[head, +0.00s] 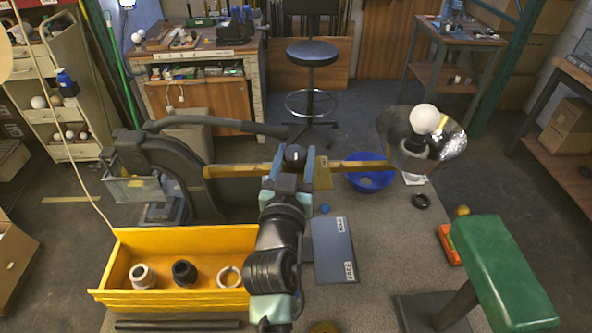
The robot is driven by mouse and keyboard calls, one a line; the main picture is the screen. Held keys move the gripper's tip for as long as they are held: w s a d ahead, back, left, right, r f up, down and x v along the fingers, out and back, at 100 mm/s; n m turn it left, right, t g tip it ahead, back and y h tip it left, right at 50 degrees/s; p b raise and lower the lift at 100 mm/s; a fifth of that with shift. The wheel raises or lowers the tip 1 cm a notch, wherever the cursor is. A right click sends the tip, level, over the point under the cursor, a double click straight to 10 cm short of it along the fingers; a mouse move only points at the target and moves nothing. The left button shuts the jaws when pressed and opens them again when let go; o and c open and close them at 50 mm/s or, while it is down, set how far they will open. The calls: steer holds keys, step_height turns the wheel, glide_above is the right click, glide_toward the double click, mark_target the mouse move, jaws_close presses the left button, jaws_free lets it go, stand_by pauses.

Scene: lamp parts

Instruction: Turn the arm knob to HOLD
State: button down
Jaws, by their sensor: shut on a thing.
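The arm knob (295,152) is dark and round with a pale mark on it, at the middle of the yellow lamp arm (235,171). My gripper (294,160) reaches in from the front, with one light-blue finger on each side of the knob, and is shut on it. The fingers hide the knob's sides. A small yellow plate (323,174) sits just right of the knob. Its lettering is too small to read, so I cannot tell which setting the knob is at. The lamp head (447,145) with a white bulb (424,119) is at the arm's right end.
A yellow tray (180,240) with several ring-like parts stands at the left front. A grey labelled plate (333,250) lies right of my arm. A green padded block (502,270) stands at the right front.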

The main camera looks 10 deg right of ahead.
steer(key=shift+a+f+m+h+b, duration=0.2)
steer(key=shift+m+h+b, duration=0.6)
steer(key=shift+b, duration=2.25)
steer(key=shift+d+r+m+g+h+b, duration=0.1)
steer(key=shift+r+m+g+h+b, duration=0.3)
steer(key=shift+h+b, duration=0.5)
steer(key=shift+f, duration=0.1)
steer(key=shift+c, duration=1.3)
jaws_free()
steer(key=shift+f, duration=0.1)
steer(key=shift+s+a, duration=0.2)
steer(key=shift+s, duration=0.3)
steer(key=b+v, duration=0.3)
steer(key=v, duration=0.9)
steer(key=shift+r, duration=0.25)
steer(key=shift+d, duration=0.1)
